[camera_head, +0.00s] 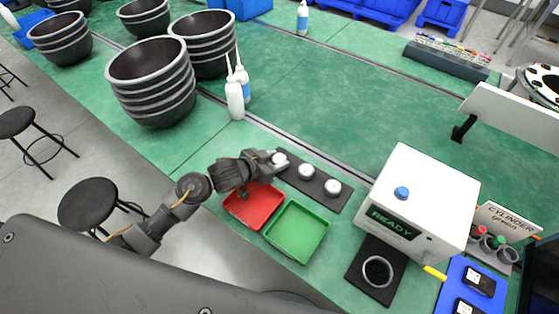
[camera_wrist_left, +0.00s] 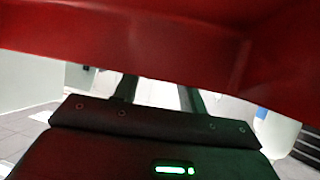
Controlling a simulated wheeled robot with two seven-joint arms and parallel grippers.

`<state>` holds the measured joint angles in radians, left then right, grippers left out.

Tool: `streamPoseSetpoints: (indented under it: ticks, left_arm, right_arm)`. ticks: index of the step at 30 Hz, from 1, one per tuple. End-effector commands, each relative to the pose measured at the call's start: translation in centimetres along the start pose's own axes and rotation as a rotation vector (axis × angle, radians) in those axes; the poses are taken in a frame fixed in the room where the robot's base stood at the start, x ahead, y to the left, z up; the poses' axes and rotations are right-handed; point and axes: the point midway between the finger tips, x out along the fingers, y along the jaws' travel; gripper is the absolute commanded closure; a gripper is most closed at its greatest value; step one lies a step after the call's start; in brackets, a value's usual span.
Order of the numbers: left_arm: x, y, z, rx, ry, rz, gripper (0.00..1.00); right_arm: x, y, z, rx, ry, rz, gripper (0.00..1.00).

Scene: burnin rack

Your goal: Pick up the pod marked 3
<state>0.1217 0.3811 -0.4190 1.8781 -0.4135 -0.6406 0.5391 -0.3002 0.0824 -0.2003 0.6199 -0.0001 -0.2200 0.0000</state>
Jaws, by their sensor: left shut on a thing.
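Three small white round pods sit in a row at a dark strip (camera_head: 318,187): a left one (camera_head: 280,158), a middle one (camera_head: 306,172) and a right one (camera_head: 332,187). Their markings are too small to read. My left gripper (camera_head: 270,161) is at the left pod, beyond the red tray, and is shut on it; the fingers partly hide it. I cannot tell whether this pod is clear of the strip. The left wrist view shows no pod. My right gripper is not in view.
A red tray (camera_head: 253,205) lies beneath my left wrist and fills the top of the left wrist view (camera_wrist_left: 150,40). A green tray (camera_head: 296,233) lies beside it. A white READY box (camera_head: 425,190) stands right, white bottles (camera_head: 235,98) behind.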

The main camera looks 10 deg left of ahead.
Motion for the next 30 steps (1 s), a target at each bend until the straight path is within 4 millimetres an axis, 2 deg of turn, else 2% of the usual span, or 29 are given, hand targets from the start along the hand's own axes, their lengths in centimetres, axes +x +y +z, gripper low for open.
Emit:
streamPoseSetpoints:
  ticks: [11,14,18,26,30]
  left_arm:
    - [-0.1,0.0,-0.3,0.000,0.001,0.000,0.80]
    - [-0.5,-0.1,-0.9,0.003,0.002,0.000,0.80]
    - [-1.6,-0.1,-3.2,0.004,0.006,-0.001,0.80]
    - [-7.2,4.4,-7.2,0.003,0.005,0.002,0.80]
    - [-9.4,7.4,-7.1,-0.001,0.002,0.004,0.80]
  right_arm:
    - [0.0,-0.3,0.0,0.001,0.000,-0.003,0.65]
    - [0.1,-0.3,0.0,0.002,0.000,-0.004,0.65]
    - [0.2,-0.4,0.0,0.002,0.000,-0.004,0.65]
    - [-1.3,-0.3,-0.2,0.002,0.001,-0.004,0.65]
    - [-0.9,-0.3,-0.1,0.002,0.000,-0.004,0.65]
